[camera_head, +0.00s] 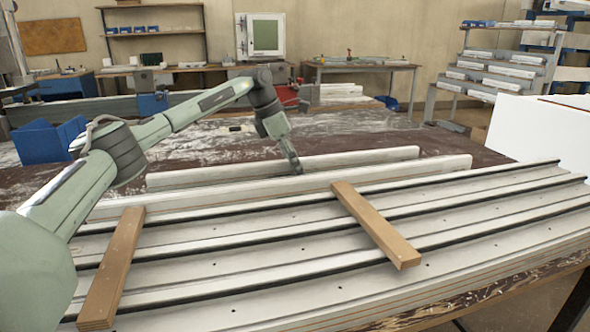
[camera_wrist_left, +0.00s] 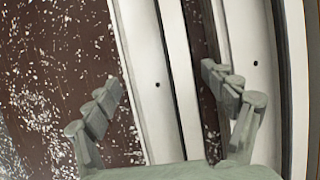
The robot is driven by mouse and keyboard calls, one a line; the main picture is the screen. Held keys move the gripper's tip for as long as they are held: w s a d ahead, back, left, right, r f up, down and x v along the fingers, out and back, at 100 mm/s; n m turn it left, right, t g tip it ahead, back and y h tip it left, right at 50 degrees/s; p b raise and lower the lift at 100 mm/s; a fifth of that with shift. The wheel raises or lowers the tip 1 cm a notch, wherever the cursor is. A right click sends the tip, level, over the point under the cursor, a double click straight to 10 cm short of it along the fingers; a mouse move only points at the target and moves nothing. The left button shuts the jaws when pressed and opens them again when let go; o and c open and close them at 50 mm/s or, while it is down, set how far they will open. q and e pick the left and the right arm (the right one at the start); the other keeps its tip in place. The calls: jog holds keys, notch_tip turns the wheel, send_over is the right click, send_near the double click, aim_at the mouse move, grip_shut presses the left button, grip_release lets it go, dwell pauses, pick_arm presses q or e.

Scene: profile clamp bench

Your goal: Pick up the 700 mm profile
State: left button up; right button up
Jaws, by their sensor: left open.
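Two pale grey profiles stand apart from the stack behind it. The shorter back profile (camera_head: 360,160) and the longer front profile (camera_head: 430,168) lie roughly parallel on the dark table. No length marking shows, so I cannot tell which is the 700 mm one. My left gripper (camera_head: 296,168) is down at the middle of these two profiles. In the left wrist view the left gripper (camera_wrist_left: 165,82) is open, with a pale profile (camera_wrist_left: 150,60) between its fingers and no visible grip. Another pale profile (camera_wrist_left: 250,60) lies beside and beyond the right finger. My right gripper is not in view.
A stack of long slotted profiles (camera_head: 240,258) fills the foreground, with two wooden battens (camera_head: 375,225) across it. A blue bin (camera_head: 45,145) stands at the left and a white panel (camera_head: 540,135) at the right. The dark tabletop (camera_head: 220,143) behind the profiles is mostly clear.

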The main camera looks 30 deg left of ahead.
pick_arm(q)
jog(key=c, duration=1.8)
jog(key=shift+w+r, duration=0.1)
grip_shut()
